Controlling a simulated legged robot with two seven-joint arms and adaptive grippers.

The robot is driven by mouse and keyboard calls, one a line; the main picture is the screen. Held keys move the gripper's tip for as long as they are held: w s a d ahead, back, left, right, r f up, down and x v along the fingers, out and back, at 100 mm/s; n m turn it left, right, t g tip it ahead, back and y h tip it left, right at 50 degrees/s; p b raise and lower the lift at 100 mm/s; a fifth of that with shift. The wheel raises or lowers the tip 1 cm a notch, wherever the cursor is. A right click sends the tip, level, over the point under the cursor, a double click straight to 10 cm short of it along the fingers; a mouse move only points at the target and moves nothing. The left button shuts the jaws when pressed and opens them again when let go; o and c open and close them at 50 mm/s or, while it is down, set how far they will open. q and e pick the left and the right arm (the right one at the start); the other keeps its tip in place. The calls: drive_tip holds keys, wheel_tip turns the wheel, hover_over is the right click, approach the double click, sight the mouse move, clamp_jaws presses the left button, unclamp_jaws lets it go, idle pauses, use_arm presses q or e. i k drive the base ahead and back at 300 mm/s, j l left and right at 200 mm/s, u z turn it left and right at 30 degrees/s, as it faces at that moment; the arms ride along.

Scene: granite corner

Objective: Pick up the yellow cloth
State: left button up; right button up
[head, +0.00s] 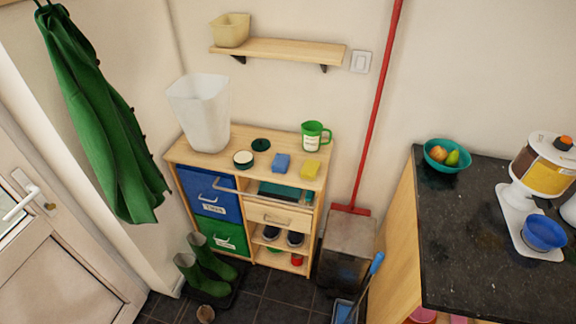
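A small yellow item (310,169), which looks like the folded yellow cloth, lies on top of the wooden cabinet (200,158) near its right end. A similar blue item (281,162) lies just left of it, apart from it. A green mug (314,136) with a pale label stands behind the yellow item. Neither of my grippers is in the head view.
A white bin (201,112), an open jar (243,159) and a dark green lid (261,145) share the cabinet top. A red-handled broom (381,95) leans right of the cabinet. A dark counter (470,250) is at the right. Green boots (206,266) stand on the floor.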

sight(311, 169)
drive_tip(key=u, duration=2)
drive_tip(key=z, duration=2.15)
drive_tip(key=i+j+z, duration=0.3)
drive_tip(key=j, duration=0.35)
drive_tip(key=i+j+z, duration=0.2)
drive_tip(key=j, duration=0.15)
